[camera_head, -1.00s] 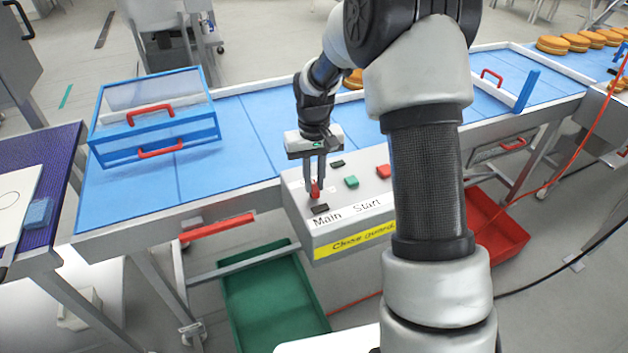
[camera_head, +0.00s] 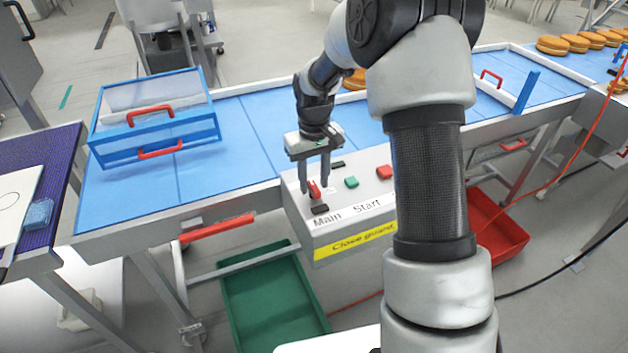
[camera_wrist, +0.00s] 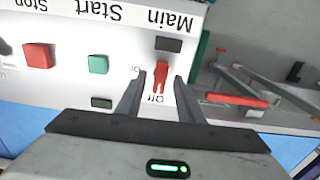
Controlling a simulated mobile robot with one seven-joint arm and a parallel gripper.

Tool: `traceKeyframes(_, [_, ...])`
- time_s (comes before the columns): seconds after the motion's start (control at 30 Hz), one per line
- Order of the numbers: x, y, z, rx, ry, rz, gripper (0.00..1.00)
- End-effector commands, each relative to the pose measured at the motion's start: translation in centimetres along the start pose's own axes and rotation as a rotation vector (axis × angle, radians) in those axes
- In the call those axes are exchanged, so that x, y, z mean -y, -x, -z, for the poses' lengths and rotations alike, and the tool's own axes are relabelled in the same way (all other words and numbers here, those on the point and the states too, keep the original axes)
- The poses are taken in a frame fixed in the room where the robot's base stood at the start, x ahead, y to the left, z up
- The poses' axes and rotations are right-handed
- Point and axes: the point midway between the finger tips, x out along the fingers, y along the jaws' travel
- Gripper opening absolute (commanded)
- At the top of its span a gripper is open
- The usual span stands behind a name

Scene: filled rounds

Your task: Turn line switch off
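The red Main switch (camera_head: 314,189) is on the grey control box (camera_head: 350,205), near the "Main" lettering. In the wrist view the red switch (camera_wrist: 161,77) has its forked end toward the small "Off" label (camera_wrist: 153,98); a partly hidden "On" label seems to be left of it. My gripper (camera_head: 315,188) is open and low over the box. In the wrist view its fingers (camera_wrist: 158,80) stand on either side of the switch, with a gap on each side. A dark rectangle (camera_wrist: 169,45) sits between the switch and the "Main" lettering.
A green button (camera_head: 351,182) and a red button (camera_head: 384,171) sit right of the switch. The blue conveyor (camera_head: 240,130) runs behind the box, with a blue-framed guard (camera_head: 155,115) at left. Green (camera_head: 270,300) and red (camera_head: 500,235) crates are below.

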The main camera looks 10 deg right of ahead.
Motion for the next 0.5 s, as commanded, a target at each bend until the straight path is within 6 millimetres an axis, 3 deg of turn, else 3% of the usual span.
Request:
traceKeyframes(0.33, [0.0, 0.2, -0.1, 0.002, -0.002, 0.001, 0.34])
traceKeyframes(0.5, [0.0, 2.5, 0.0, -0.002, -0.003, 0.0, 0.34])
